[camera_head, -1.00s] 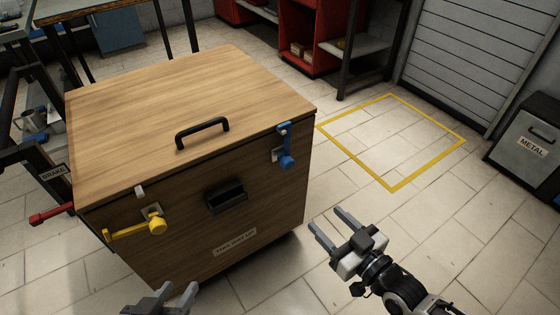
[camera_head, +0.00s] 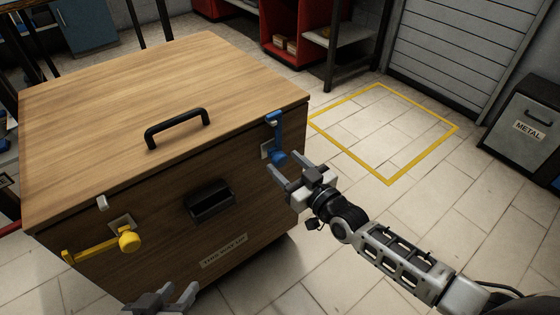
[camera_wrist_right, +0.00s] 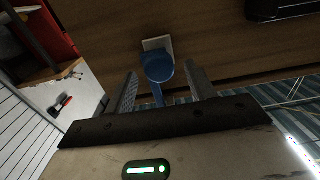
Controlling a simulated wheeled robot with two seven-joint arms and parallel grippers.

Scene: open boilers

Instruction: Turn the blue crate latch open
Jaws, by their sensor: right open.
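The wooden crate (camera_head: 110,212) stands at left in the head view. Its blue latch (camera_head: 275,133) is at the front face's right end, with a round knob low and an arm pointing up to the lid edge. My right gripper (camera_head: 287,174) is open at the knob. In the right wrist view the blue knob (camera_wrist_right: 158,67) lies between the tips of the open fingers of the right gripper (camera_wrist_right: 163,85); I cannot tell whether they touch it. My left gripper (camera_head: 165,298) shows at the bottom edge, its fingers apart, near the crate's front.
A yellow latch (camera_head: 118,243) sits on the crate's front left. A black handle (camera_head: 177,128) is on the lid and a black recessed grip (camera_head: 210,201) on the front. A yellow floor square (camera_head: 388,180) is clear. A METAL bin (camera_head: 527,130) stands far right.

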